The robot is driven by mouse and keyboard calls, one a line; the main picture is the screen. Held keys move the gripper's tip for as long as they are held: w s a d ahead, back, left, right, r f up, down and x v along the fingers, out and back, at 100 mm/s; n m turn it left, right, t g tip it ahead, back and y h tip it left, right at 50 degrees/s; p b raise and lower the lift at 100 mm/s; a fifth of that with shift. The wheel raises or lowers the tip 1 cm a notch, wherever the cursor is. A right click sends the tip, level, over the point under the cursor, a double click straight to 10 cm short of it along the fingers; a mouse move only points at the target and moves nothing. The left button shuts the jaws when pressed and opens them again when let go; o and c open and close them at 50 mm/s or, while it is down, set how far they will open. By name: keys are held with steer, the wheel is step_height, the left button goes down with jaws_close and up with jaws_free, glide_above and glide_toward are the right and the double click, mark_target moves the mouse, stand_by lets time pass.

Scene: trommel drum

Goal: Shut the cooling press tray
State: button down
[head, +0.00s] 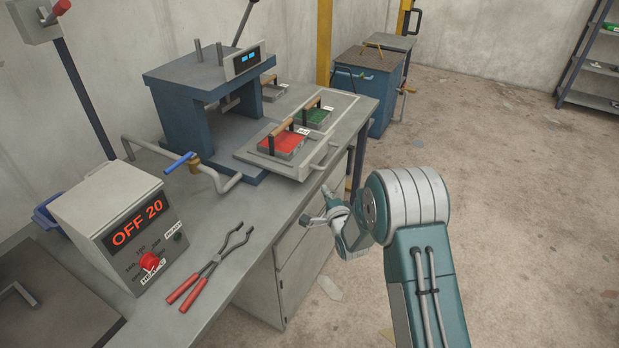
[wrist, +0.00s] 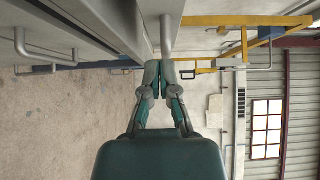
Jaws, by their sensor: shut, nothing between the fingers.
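The cooling press tray (head: 258,158) is a flat grey slab standing out in front of the blue press (head: 185,85) on the bench. It carries a red plate (head: 283,145) and a green plate (head: 317,117), each with a wooden-topped handle. A bar handle (head: 326,160) is on its front edge. My gripper (head: 327,190) is low beside the bench, just in front of and below that handle. In the wrist view my gripper (wrist: 164,64) has its fingers together and empty. A grey bar (wrist: 167,35) is just beyond the fingertips; contact cannot be told.
A control box (head: 130,225) reading OFF 20 and red-handled tongs (head: 210,268) are on the bench left of the tray. A pipe with a blue valve lever (head: 178,163) runs near the tray's left side. The floor (head: 500,230) to the right is open.

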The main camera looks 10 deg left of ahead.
mark_target(307, 171)
steer(key=w+a, duration=0.4)
steer(key=w, duration=0.1)
steer(key=shift+w+a, duration=0.15)
steer(key=shift+a, duration=0.15)
steer(key=shift+w+a, duration=0.1)
steer(key=shift+a, duration=0.3)
steer(key=shift+d, duration=0.1)
